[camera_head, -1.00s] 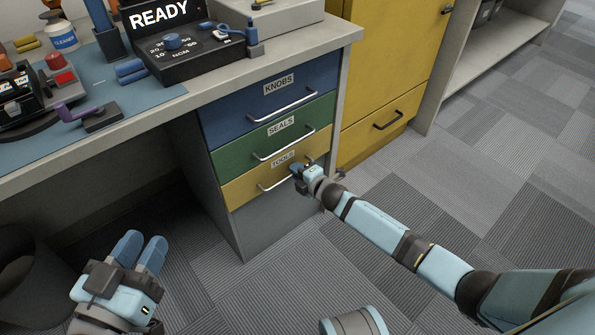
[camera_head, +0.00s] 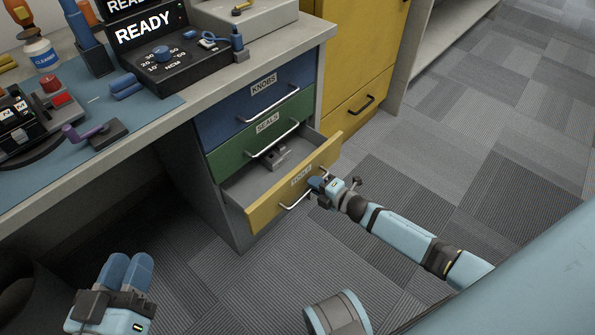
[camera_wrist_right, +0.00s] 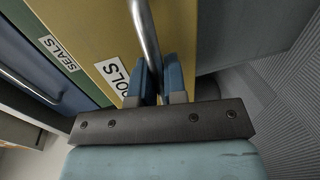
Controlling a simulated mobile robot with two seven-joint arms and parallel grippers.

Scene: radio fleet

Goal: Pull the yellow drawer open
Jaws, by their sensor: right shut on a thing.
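The yellow drawer (camera_head: 262,207), labelled TOOLS, is the lowest of three coloured drawers under the bench and stands open, its inside showing. A dark grey item (camera_head: 278,158) lies toward the back inside it. My right gripper (camera_head: 316,184) is shut on the drawer's metal bar handle (camera_head: 294,200). In the right wrist view the blue fingers (camera_wrist_right: 161,80) sit on both sides of the handle (camera_wrist_right: 144,30), against the yellow front. My left gripper (camera_head: 128,270) is at the lower left, away from the drawers, with its blue fingers side by side and only a narrow gap visible.
The blue KNOBS drawer (camera_head: 252,107) and green SEALS drawer (camera_head: 255,135) above are closed. A yellow cabinet (camera_head: 350,70) stands behind, to the right. The bench top (camera_head: 200,104) holds a black READY device (camera_head: 150,50). Carpet floor (camera_head: 450,150) is clear at right.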

